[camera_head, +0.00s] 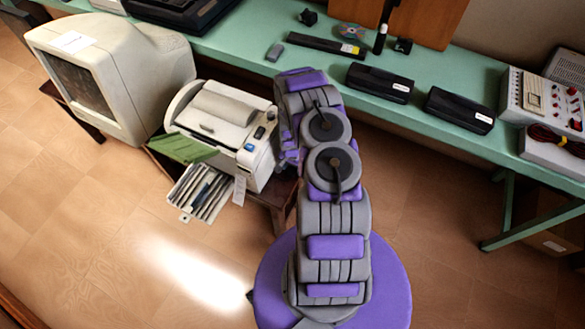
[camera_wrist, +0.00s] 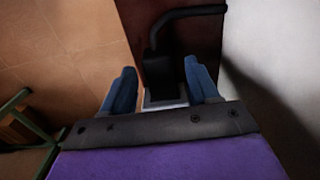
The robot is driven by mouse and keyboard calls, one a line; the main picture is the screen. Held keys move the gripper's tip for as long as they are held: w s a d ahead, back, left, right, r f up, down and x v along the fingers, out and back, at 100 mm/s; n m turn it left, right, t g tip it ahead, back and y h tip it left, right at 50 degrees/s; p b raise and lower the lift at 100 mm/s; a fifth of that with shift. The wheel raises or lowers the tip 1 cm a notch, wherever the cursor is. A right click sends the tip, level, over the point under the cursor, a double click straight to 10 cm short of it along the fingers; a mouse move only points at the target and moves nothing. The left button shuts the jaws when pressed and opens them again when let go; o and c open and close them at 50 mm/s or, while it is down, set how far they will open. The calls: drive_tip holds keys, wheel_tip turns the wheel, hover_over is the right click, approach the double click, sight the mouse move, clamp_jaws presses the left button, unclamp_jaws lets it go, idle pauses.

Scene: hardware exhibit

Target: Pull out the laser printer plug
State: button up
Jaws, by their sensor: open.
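The laser printer (camera_head: 222,120) is white with a green flap and stands on a low brown stand left of my arm in the head view. In the wrist view, a black plug (camera_wrist: 163,68) with a thick black cable (camera_wrist: 185,14) bending to the right sits above a pale grey base (camera_wrist: 163,98). My gripper (camera_wrist: 159,70) is open, with one blue finger on each side of the plug. The left finger shows a gap to it; the right finger is close, and contact is unclear. My arm hides the gripper and plug in the head view.
A beige CRT monitor (camera_head: 108,78) stands left of the printer. A long green table (camera_head: 300,58) with black boxes and instruments runs behind my arm. A dark brown surface (camera_wrist: 210,45) lies behind the plug. Floor (camera_head: 440,235) is open to the right.

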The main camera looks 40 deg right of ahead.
clamp_jaws()
idle(0.6)
